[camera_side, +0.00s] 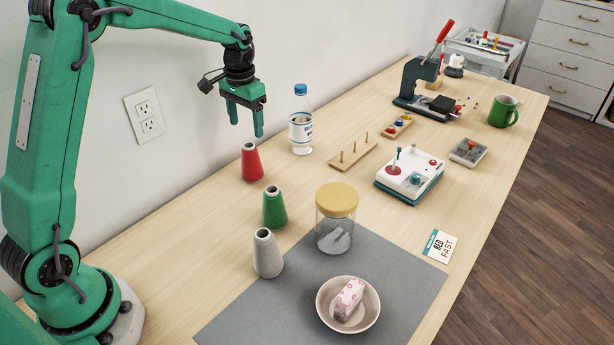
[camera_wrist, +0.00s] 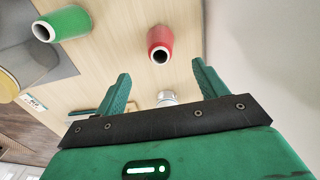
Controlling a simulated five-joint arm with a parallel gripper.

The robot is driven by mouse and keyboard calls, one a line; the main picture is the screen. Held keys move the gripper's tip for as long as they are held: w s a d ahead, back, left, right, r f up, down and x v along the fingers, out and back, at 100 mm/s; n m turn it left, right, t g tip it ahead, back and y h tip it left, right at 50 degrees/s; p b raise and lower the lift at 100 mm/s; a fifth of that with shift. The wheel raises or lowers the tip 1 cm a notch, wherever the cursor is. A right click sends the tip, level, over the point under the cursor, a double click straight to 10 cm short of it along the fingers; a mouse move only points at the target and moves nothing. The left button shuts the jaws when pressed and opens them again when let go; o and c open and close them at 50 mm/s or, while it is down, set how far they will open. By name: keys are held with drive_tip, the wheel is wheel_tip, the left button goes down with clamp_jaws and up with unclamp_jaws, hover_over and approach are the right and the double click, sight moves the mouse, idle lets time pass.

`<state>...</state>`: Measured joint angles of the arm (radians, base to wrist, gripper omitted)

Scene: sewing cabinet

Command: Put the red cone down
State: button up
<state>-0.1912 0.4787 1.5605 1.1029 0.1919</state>
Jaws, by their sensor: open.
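The red cone (camera_side: 251,162) stands upright on the wooden table (camera_side: 310,190) at the back of a row of three cones. It also shows in the wrist view (camera_wrist: 160,42), beyond my fingertips and apart from them. My gripper (camera_side: 246,122) is open and empty, above the table near the red cone and the water bottle. In the wrist view (camera_wrist: 160,85) its two green fingers are spread with nothing between them. The green cone (camera_side: 274,208) stands in front of the red cone, and the grey-white cone (camera_side: 267,253) stands in front of the green one.
A water bottle (camera_side: 300,122) stands right of the red cone. The wall (camera_side: 190,75) is close behind.

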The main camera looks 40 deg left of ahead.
drive_tip(key=shift+r, duration=0.1)
idle(0.3)
drive_tip(key=s+d+r+t, duration=0.3)
drive_tip(key=s+d+r, duration=0.3)
drive_tip(key=s+r, duration=0.5)
drive_tip(key=s+d+f+t, duration=0.1)
drive_tip(key=s+d+t, duration=0.1)
drive_tip(key=s, duration=1.3)
drive_tip(key=shift+s+d+f+t, duration=0.15)
drive_tip(key=shift+s+d+t, duration=0.15)
drive_tip(key=shift+d, duration=0.45)
